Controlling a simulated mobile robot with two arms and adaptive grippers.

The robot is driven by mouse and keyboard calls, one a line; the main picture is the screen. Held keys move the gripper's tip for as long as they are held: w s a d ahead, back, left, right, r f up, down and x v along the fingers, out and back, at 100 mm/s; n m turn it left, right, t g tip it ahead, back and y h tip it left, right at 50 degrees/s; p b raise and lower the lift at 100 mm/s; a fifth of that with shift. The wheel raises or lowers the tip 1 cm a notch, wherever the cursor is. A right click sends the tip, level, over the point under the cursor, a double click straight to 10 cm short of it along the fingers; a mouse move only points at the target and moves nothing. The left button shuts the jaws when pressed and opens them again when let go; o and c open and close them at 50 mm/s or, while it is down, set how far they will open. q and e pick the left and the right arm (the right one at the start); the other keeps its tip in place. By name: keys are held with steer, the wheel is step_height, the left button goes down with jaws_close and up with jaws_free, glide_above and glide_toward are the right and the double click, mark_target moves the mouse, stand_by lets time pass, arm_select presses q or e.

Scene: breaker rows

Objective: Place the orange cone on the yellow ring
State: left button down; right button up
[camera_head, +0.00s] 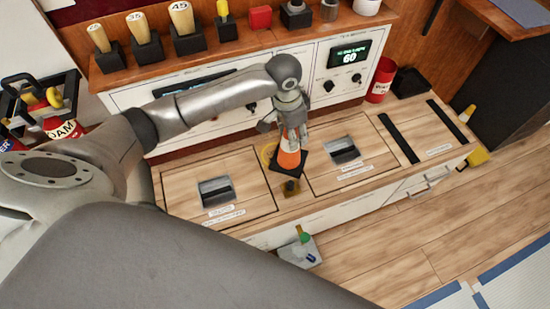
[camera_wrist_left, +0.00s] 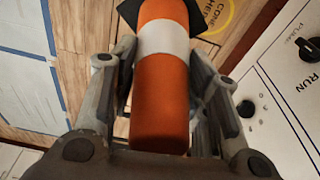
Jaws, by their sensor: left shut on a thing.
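The orange cone (camera_head: 289,158) has a white band and a black square base, and hangs roughly upright over the wooden counter. My left gripper (camera_head: 288,128) is shut on its upper part. In the left wrist view the cone (camera_wrist_left: 160,98) sits between the two fingers. The yellow ring (camera_head: 267,153) is a flat marking on the counter, just left of the cone and partly hidden by it. The ring also shows in the left wrist view (camera_wrist_left: 232,14), beside the black base. I cannot tell whether the base touches the counter. My right gripper is not in view.
A small dark block (camera_head: 291,187) stands just in front of the cone base. Hatches with dark recessed handles (camera_head: 215,191) (camera_head: 342,150) lie on either side. The white control panel (camera_head: 325,75) rises close behind. A red can (camera_head: 381,80) stands further right.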

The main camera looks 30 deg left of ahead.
arm_select(q)
steer(key=w+d+m+g+b, duration=0.1)
steer(key=w+d+m+b, duration=0.3)
steer(key=w+m+b, duration=0.75)
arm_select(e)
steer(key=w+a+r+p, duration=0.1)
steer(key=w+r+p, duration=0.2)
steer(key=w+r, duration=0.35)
arm_select(q)
steer(key=s+a+f+n+b, duration=0.1)
steer(key=s+a+f+b, duration=0.2)
steer(key=a+f, duration=0.9)
steer(key=shift+s+a+f+h, duration=0.15)
steer(key=shift+s+f+h, duration=0.35)
steer(key=shift+f, duration=0.3)
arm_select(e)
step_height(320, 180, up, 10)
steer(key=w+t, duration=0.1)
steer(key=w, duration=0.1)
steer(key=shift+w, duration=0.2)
arm_select(q)
steer(key=c, duration=0.8)
jaws_free()
steer(key=shift+f, duration=0.1)
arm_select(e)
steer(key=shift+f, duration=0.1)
